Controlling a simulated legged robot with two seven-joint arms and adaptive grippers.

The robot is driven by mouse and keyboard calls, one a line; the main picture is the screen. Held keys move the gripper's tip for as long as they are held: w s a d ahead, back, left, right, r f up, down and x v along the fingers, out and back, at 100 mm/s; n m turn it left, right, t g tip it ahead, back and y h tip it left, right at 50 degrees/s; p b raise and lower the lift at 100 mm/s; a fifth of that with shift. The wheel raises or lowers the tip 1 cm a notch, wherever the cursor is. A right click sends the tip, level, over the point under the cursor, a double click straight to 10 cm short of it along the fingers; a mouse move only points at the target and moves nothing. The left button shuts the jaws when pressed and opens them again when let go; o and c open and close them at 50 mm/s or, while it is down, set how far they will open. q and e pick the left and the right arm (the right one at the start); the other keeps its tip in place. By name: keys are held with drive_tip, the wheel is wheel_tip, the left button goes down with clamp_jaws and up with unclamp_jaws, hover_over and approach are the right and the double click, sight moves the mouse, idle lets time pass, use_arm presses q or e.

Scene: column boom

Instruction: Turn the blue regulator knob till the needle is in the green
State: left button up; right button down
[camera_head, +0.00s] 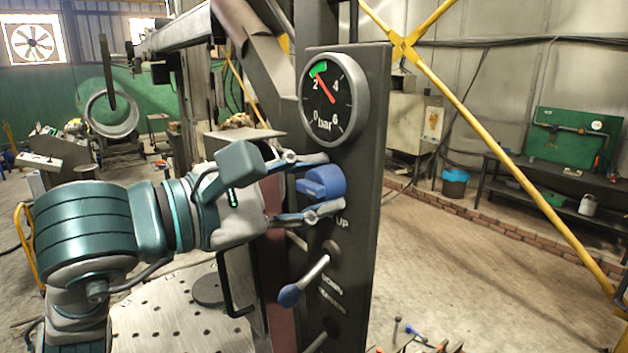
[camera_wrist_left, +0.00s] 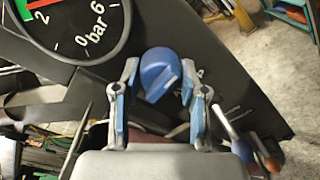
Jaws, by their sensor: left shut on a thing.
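The blue regulator knob (camera_head: 322,182) sits on a dark upright panel (camera_head: 362,150), below the round gauge (camera_head: 333,98). My left gripper (camera_head: 334,183) has one finger above the knob and one below, shut on it. In the left wrist view the knob (camera_wrist_left: 158,75) lies between the two fingers of the gripper (camera_wrist_left: 158,82). The gauge's red needle (camera_head: 325,88) points up and left, its tip at or close to the green band (camera_head: 319,69) near the 2. I cannot tell exactly whether the tip is inside the band. My right gripper is not in view.
A lever with a blue grip (camera_head: 290,295) juts from the panel below the knob, close under my left gripper. A perforated metal table (camera_head: 165,315) is at the lower left. A yellow brace (camera_head: 480,125) crosses the right. Open floor lies right of the panel.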

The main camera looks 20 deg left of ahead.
sight(303, 190)
use_arm(q)
drive_tip(key=m, duration=0.2)
drive_tip(key=m+p, duration=0.1)
drive_tip(key=m, duration=0.2)
drive_tip(key=shift+d+f, duration=0.1)
drive_tip(key=shift+f, duration=0.1)
drive_tip(key=shift+m, duration=0.3)
drive_tip(key=o, duration=1.1)
drive_tip(key=shift+o, duration=0.2)
drive_tip(key=shift+r, duration=0.1)
drive_tip(key=shift+s+a, duration=0.25)
drive_tip(key=shift+a, duration=0.1)
drive_tip(key=v, duration=0.6)
drive_tip(key=shift+s+a, duration=0.1)
drive_tip(key=shift+s, duration=0.05)
drive_tip(key=shift+s+a, duration=0.35)
drive_tip(key=shift+a, duration=0.1)
